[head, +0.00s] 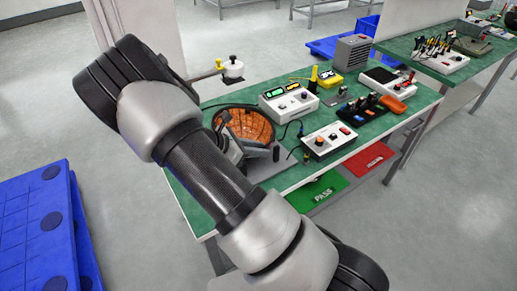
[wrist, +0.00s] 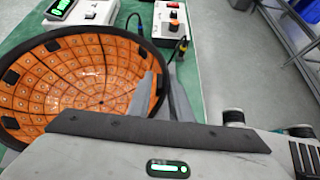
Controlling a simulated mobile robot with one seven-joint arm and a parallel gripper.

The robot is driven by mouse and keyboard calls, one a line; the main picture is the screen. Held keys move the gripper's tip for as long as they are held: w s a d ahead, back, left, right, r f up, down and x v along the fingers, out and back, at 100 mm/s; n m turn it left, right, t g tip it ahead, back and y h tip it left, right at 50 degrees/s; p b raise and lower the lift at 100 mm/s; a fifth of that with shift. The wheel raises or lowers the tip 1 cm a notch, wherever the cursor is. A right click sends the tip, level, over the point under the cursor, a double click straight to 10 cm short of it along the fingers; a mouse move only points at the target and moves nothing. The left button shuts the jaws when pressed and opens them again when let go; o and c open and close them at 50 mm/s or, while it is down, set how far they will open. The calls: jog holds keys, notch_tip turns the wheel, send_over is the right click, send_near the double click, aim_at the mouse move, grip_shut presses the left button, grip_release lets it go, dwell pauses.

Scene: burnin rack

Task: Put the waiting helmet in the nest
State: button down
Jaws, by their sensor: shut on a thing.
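The helmet (head: 252,122) is an orange bowl with a dark rim, open side up, at the near left end of the green bench in the head view. In the wrist view its orange inside (wrist: 75,80) shows a grid of small tiles and several black pads. My gripper (wrist: 166,92) is shut on the helmet's rim at its right side in the wrist view. In the head view my gripper (head: 228,135) is partly hidden by my arm. A grey plate (head: 278,166) with a dark post lies beside the helmet; I cannot tell whether it is the nest.
White control boxes (head: 290,102) (head: 328,140) stand right of the helmet, with cables. A white pot-like part (head: 233,68) on a rod stands behind it. Green (head: 318,190) and red (head: 368,159) panels lie below the bench edge. Blue pallets (head: 40,225) stand at left.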

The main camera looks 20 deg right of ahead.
jog(key=shift+f, duration=0.1)
jog(key=c, duration=1.6)
grip_release()
jog(key=v, duration=1.2)
jog(key=shift+s+a+r+m+t+y, duration=0.1)
jog(key=shift+s+r+m+t+y, duration=0.55)
jog(key=shift+s+r+m+y, duration=2.05)
jog(key=shift+s+a+r+m+t+y, duration=0.15)
jog(key=shift+s+r+m+t+y, duration=0.65)
jog(key=shift+s+r+m, duration=3.55)
jog(key=shift+s+a+r+m+t+y, duration=0.1)
jog(key=shift+s+r+m+t+y, duration=0.35)
jog(key=shift+s+r+m+y, duration=2.9)
